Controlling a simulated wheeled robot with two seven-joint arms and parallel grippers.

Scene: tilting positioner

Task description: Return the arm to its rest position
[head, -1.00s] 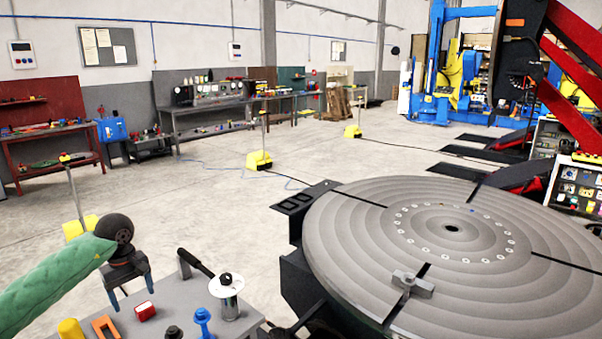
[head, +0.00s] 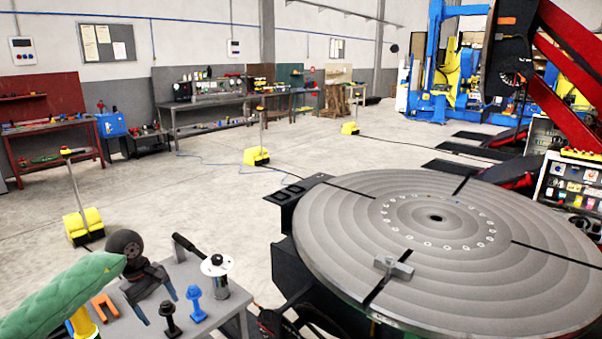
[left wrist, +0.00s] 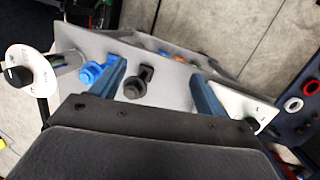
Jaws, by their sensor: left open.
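My left arm, in a green sleeve (head: 55,300), comes in from the lower left in the head view. My left gripper (head: 158,308) is open and empty above the small grey side table (head: 236,306). In the left wrist view my left gripper's (left wrist: 158,72) two blue fingers are spread apart over the same table, with nothing between them held. My right gripper is not in view.
A large round turntable (head: 440,270) with a small clamp block (head: 394,267) fills the right. Open floor (head: 200,200) lies behind.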

